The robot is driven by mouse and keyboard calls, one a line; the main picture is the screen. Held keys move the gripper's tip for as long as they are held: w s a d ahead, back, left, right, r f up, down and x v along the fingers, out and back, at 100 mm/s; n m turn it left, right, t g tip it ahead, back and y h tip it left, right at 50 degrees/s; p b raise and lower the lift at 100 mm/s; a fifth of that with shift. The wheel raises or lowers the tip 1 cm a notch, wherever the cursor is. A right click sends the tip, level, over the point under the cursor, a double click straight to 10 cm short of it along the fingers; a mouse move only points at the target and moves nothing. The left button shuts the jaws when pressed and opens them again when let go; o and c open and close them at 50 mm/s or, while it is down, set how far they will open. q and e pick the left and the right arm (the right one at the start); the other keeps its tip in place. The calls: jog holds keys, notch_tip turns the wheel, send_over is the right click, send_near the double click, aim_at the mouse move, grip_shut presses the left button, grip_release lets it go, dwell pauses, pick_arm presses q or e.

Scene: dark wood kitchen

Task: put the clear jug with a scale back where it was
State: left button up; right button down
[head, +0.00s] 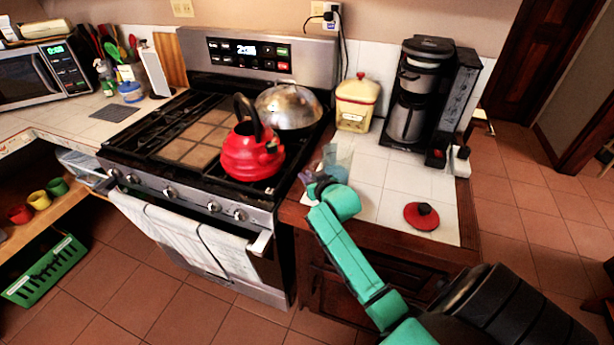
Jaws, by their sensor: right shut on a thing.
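The clear jug (341,157) is see-through and faintly bluish. It is at the left part of the tiled counter, just right of the stove. My right gripper (323,184) is at the near side of the jug and shut on it. The gripper and wrist hide the lower part of the jug, so I cannot tell whether it touches the counter. The scale on it is too small to make out. My left gripper is out of the picture.
A red kettle (250,155) and a domed metal lid (288,106) are on the stove close left. A yellow canister (356,103) and a coffee maker (414,95) stand behind. A red lid (421,216) lies near the counter's front. White tiles between are clear.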

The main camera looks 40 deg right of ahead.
jog(key=c, duration=0.9)
grip_release()
jog(key=shift+r, duration=0.1)
jog(key=b+v, duration=0.1)
jog(key=v, duration=1.1)
